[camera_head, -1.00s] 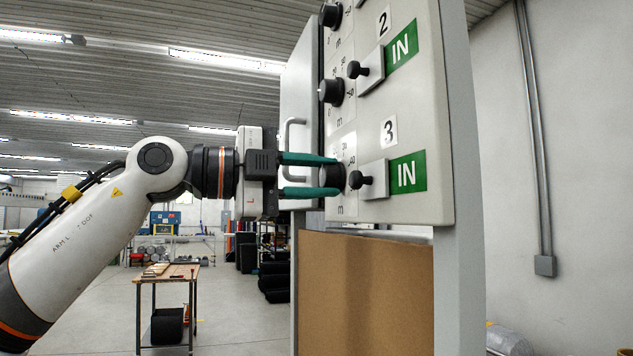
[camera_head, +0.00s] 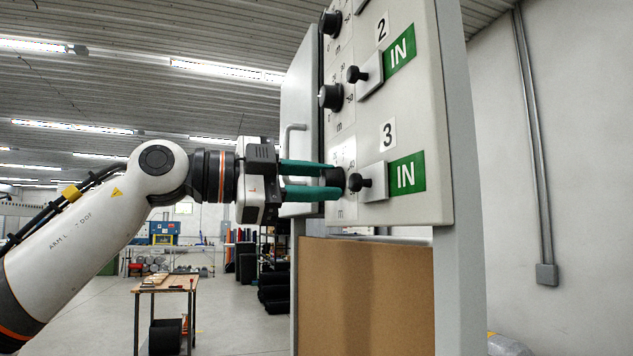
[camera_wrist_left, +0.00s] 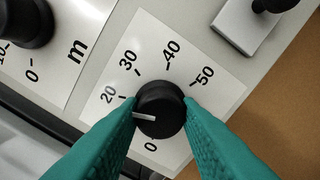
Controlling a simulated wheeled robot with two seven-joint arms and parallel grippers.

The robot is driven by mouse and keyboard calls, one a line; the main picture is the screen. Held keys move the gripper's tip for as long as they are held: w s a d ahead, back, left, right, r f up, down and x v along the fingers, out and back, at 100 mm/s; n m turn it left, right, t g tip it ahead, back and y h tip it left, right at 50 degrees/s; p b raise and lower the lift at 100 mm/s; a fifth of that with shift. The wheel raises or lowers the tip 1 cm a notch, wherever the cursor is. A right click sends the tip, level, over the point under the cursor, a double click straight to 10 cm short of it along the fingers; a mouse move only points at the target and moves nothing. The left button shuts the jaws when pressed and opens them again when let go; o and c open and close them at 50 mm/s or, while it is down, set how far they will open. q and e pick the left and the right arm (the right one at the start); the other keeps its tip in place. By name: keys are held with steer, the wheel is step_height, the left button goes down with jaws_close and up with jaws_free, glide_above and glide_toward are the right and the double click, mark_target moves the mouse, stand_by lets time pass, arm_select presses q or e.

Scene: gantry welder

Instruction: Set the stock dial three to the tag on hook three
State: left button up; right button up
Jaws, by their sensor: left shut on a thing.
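Stock dial three (camera_head: 331,177) is a black round knob on a white scale plate, low on the grey panel beside the "3" label (camera_head: 388,134). My left gripper (camera_head: 331,180) has its green fingers shut on the dial's sides. In the left wrist view the dial (camera_wrist_left: 162,112) has a white pointer line aimed left, between 0 and 20, just below the 20 mark. The 10 is hidden behind a finger; 30, 40 and 50 show. My right gripper is not in view.
A black peg on a square plate (camera_head: 374,194) sits just right of dial three, beside a green "IN" sign (camera_head: 407,174). Another dial (camera_head: 330,97) is above. A door handle (camera_head: 290,150) is behind the gripper. A work table (camera_head: 165,284) stands far back.

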arm_select(q)
steer(key=o, duration=1)
steer(key=shift+w, duration=0.1)
steer(key=shift+c, duration=0.2)
steer(key=shift+a, duration=0.1)
steer(key=shift+a, duration=0.4)
steer(key=b+v, duration=0.3)
steer(key=v, duration=0.8)
